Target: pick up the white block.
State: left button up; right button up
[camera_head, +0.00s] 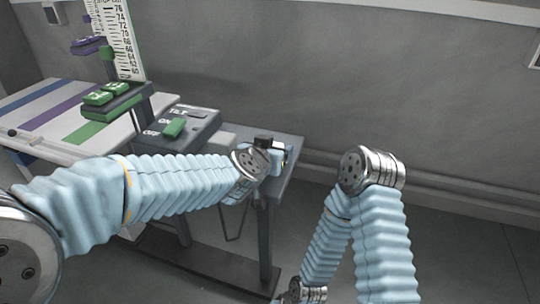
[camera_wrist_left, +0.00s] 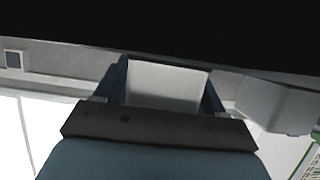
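The white block (camera_wrist_left: 166,87) fills the space between the two dark fingers of my left gripper (camera_wrist_left: 168,84) in the left wrist view. I see no gap between the block and either finger. In the head view my left gripper (camera_head: 270,147) is at the small grey table, and a bit of white shows at its right side; its wrist hides most of the block there. I cannot tell whether the block touches the tabletop. My right arm (camera_head: 372,170) is folded at the lower right of the head view, and its gripper fingers do not show.
The grey table (camera_head: 292,152) has a free right edge. A grey control box (camera_head: 184,130) with a green switch stands on its left. A wall runs behind; the right side is clear.

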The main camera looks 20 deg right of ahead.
pick_arm(q)
grip_shut()
jog(key=shift+r, duration=0.2)
jog(key=shift+r, duration=0.1)
